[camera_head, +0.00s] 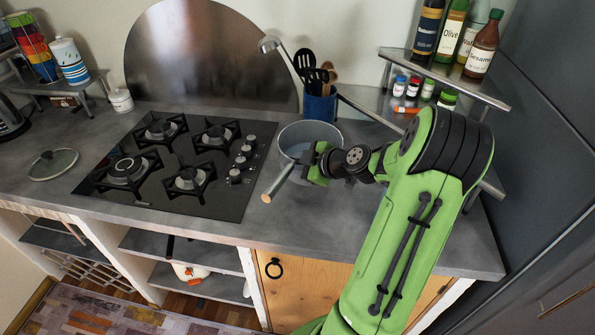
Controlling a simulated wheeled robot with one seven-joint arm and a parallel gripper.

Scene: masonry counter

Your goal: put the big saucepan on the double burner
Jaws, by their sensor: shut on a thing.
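The big saucepan (297,134) is a grey metal pot with a pale wooden handle (276,184) that points toward the front left. It is right of the black gas hob (213,203); whether its base touches the counter is hidden. My gripper (313,166) is at the front side of the saucepan, shut on it; the exact contact is hard to see behind the green fingers. The double burner (127,168) appears to be the wide ringed one at the hob's front left. No pot stands on the hob.
A glass lid (54,163) lies left of the hob. A blue utensil holder (320,105) and a ladle (270,44) are behind the saucepan. Hob knobs (240,161) lie between saucepan and burners. A bottle shelf (440,74) stands at the back right.

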